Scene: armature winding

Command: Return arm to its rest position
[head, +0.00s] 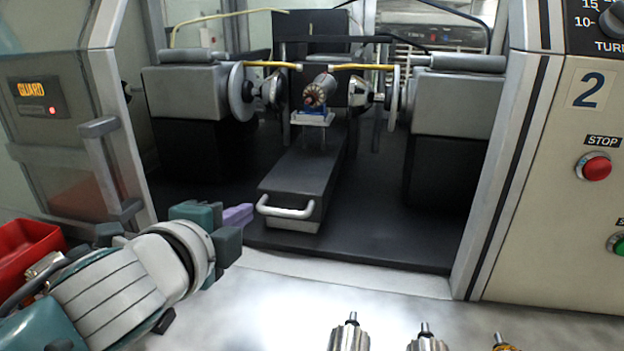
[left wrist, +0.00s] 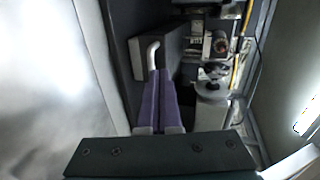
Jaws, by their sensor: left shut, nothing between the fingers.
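My left gripper (head: 238,216) reaches in from the lower left in the head view, over the front of the machine opening. Its purple fingers are together with nothing between them; they also show side by side in the left wrist view (left wrist: 160,100). In the head view the fingertips are to the left of the white handle (head: 285,211) on the dark slide, with a gap between. An armature (head: 317,92) with a copper-coloured end sits on a blue and white cradle (head: 312,117) between the two winding heads. My right gripper is in neither view.
Several armatures (head: 349,335) stand at the front edge. A red bin (head: 22,248) is at the left beside my arm. The open guard door (head: 70,120) is at the left, the control panel with a red stop button (head: 595,168) at the right. The pale front surface (head: 290,290) has free room.

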